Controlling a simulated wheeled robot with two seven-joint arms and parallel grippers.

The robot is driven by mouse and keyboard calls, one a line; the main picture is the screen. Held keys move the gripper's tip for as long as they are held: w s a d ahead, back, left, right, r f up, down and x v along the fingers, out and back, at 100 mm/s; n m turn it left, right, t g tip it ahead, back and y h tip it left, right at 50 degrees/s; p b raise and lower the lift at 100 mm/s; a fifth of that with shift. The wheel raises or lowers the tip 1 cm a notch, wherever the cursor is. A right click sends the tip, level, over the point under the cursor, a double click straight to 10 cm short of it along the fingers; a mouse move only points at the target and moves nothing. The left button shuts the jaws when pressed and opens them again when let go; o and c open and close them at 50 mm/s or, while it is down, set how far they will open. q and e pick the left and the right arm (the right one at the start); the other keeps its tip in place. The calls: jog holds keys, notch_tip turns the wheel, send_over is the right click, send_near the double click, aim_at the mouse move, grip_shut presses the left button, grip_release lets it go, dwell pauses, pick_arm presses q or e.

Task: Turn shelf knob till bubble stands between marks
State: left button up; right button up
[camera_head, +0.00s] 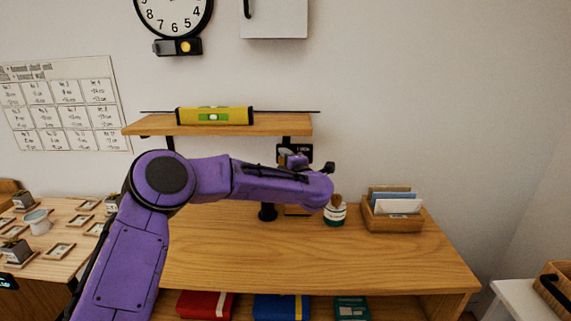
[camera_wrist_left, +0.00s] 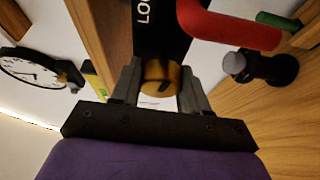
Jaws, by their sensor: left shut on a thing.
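A yellow spirit level (camera_head: 240,116) lies along the wooden wall shelf (camera_head: 280,129). Its green vial (camera_head: 214,116) has a pale spot near the middle; the marks are too small to read the bubble against. A brass-coloured round knob (camera_wrist_left: 158,74) sits below a black plate with white lettering (camera_wrist_left: 150,25). My left gripper (camera_wrist_left: 158,85) is shut on the knob, one finger on each side. In the head view my left gripper (camera_head: 295,160) is just below the right end of the shelf, partly hidden by my wrist. My right gripper is not in view.
A desk (camera_head: 400,263) stands below the shelf. A striped jar (camera_head: 335,215) and a wooden card holder (camera_head: 392,222) stand on it, right of my arm. In the wrist view a red bar (camera_wrist_left: 225,28) passes close to my gripper. A clock (camera_head: 172,15) hangs above.

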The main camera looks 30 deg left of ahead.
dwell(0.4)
pick_arm(q)
jog(key=o, duration=1)
jog(key=shift+a, duration=0.1)
jog(key=shift+o, duration=0.2)
jog(key=b+v, duration=0.3)
jog(key=v, duration=0.7)
jog(key=shift+d, duration=0.25)
jog(key=shift+s, duration=0.1)
